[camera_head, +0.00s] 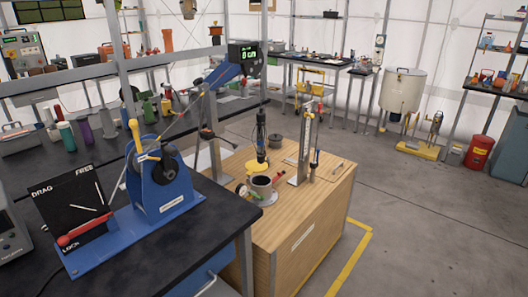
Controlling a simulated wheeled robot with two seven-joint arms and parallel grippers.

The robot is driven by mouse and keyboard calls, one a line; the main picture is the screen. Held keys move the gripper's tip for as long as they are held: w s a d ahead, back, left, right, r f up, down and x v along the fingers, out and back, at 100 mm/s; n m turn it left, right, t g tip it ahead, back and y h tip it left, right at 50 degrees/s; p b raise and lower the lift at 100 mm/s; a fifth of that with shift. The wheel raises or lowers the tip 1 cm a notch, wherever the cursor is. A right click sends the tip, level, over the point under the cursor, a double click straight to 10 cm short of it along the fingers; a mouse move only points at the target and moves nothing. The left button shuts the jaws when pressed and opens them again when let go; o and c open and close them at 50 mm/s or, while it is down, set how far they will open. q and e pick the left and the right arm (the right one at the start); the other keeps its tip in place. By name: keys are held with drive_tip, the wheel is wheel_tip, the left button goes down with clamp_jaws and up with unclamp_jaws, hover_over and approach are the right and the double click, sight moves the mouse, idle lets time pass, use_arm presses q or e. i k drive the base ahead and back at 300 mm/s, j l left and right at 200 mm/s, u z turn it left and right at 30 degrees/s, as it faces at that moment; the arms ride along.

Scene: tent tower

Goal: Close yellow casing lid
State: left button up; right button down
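The yellow casing lid (257,166) is a small disc on the wooden cabinet. It stands raised at the back of a short grey casing (262,184). The casing's round top shows dark and looks open. A red handle (279,177) is at the casing's right side, and a green-and-white part (243,191) is at its left. A dark slender instrument (261,137) hangs upright just above and behind the lid; whether it touches the lid cannot be told. Neither of my grippers shows in the head view.
A blue winch (160,180) with a drag/lock panel (72,209) stands on the black bench to the left. An upright measuring stand (305,145) is right of the casing on the cabinet (318,208). The floor (430,225) to the right is clear.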

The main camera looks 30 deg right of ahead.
sight(252, 166)
drive_tip(key=i+l+u, duration=0.1)
drive_tip(key=l+u, duration=0.2)
drive_tip(key=l, duration=1.3)
drive_tip(key=k+l+u, duration=0.1)
drive_tip(key=l+u, duration=0.2)
drive_tip(key=l, duration=1.25)
